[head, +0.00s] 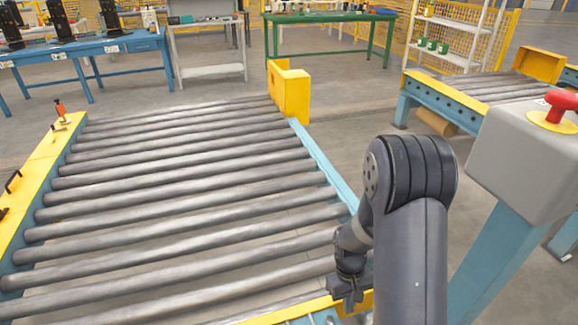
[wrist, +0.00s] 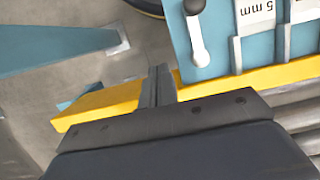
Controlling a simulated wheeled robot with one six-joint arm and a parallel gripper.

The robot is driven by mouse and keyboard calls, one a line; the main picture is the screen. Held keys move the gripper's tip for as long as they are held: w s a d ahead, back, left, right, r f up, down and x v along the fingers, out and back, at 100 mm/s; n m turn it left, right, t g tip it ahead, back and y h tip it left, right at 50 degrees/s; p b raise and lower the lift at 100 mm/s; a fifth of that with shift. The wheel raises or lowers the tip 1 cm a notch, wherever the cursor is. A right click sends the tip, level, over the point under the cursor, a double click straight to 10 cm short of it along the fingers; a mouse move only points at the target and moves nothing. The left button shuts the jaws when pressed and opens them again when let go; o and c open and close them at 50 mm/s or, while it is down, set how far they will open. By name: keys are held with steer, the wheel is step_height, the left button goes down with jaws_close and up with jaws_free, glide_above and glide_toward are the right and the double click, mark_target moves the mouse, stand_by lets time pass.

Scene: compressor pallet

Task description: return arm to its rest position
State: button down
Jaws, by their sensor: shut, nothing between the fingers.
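My arm reaches into the head view at the lower right, and my gripper (head: 348,300) hangs low beside the near right corner of the roller conveyor. In the wrist view my gripper (wrist: 159,72) has its two dark fingers together, with nothing between them. The fingertips appear over a yellow rail (wrist: 98,107). I cannot tell whether the fingers touch the rail.
The roller conveyor (head: 190,195) is empty, with a yellow end stop (head: 290,92) at its far corner. A grey post box with a red emergency button (head: 561,101) stands close on the right. A second conveyor (head: 452,106) and workbenches are farther back. Floor is clear between them.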

steer(key=shift+w+a+n+h, duration=0.15)
steer(key=shift+w+a+n, duration=0.25)
steer(key=shift+w+n, duration=0.25)
steer(key=shift+w+a+n+h, duration=0.2)
steer(key=shift+w+a+n, duration=0.2)
steer(key=shift+n, duration=0.5)
steer(key=shift+w+a+n+h, duration=0.15)
steer(key=shift+w+a+n, duration=0.2)
steer(key=shift+w+n, duration=0.3)
steer(key=shift+s, duration=0.2)
